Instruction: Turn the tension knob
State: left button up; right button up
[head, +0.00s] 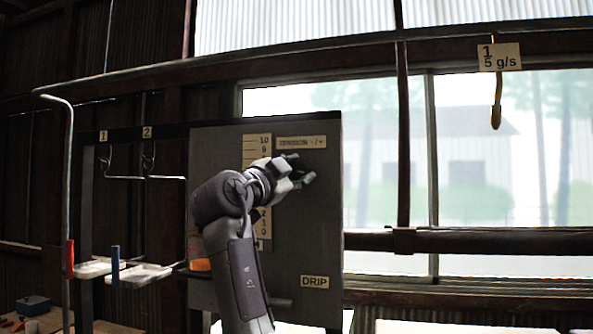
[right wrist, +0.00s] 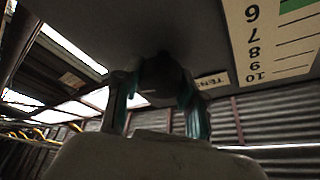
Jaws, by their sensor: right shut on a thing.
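The dark tension knob (right wrist: 160,78) sticks out of the grey panel in the right wrist view. My right gripper (head: 299,172) is shut on it, with one finger on each side of the knob. In the head view the gripper is at the panel's upper right, just below the tension label (head: 301,142), and hides the knob. How far the knob is turned cannot be seen. My left gripper is not in view.
The grey panel (head: 222,150) carries a numbered scale (head: 257,147), partly behind my right arm, and a DRIP label (head: 314,282). Hooks and small trays (head: 140,275) stand to the left. A tag (head: 499,57) hangs at the upper right before the window.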

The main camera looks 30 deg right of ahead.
dwell(0.4)
jog(key=o, duration=1.2)
jog(key=shift+c, duration=0.2)
jog(key=v, duration=1.2)
